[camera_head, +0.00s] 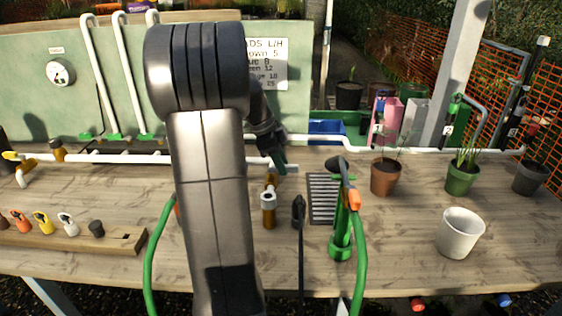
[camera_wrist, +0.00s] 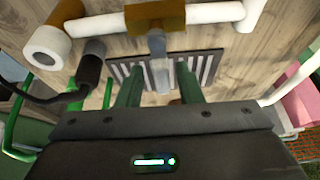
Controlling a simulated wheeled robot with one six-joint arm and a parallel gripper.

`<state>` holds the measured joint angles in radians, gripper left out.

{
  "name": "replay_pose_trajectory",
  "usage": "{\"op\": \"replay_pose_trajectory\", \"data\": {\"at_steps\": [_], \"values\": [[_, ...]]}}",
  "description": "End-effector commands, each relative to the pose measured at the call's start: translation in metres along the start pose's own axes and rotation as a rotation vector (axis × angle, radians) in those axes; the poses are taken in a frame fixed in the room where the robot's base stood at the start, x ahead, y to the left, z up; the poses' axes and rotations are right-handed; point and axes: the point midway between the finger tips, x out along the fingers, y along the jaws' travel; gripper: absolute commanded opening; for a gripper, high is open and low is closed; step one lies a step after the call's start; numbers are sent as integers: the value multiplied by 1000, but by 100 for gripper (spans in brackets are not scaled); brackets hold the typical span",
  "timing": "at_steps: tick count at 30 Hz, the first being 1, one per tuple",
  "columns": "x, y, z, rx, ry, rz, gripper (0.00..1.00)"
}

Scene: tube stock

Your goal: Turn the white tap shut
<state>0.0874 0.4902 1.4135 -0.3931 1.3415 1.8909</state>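In the wrist view, a brass-brown tap body (camera_wrist: 155,16) sits on a white pipe (camera_wrist: 215,12). A pale grey-white handle (camera_wrist: 157,68), which looks like the white tap's lever, sticks out from it towards my gripper (camera_wrist: 158,88). My gripper's two dark green fingers are apart, one on each side of the handle. I see a gap on both sides of it; its tip is close to the palm. In the head view my gripper (camera_head: 280,162) is low by the white pipe's end, right of my arm. My arm hides much of the pipe there, and I cannot make out the handle.
A slatted grate (camera_head: 322,198) lies on the bench with a green hand pump (camera_head: 341,235) in front. A black nozzle (camera_head: 298,210) and a brown fitting with a white ring (camera_head: 268,205) stand close by. Plant pots and a white pot (camera_head: 460,233) stand at right.

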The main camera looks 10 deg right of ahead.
Motion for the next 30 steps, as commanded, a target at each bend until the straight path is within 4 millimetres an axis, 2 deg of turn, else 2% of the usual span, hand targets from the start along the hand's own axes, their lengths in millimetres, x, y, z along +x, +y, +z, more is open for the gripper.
{"op": "replay_pose_trajectory", "data": {"at_steps": [9, 13, 17, 24, 30], "values": [[-1, 0, 0, -1, 1, -1, 38], [-12, 0, 0, -2, 1, -2, 38], [-36, -1, 0, -2, 0, -5, 38], [-92, -1, 0, -2, 0, -5, 38], [-125, -1, 0, -2, 0, -3, 38]]}}
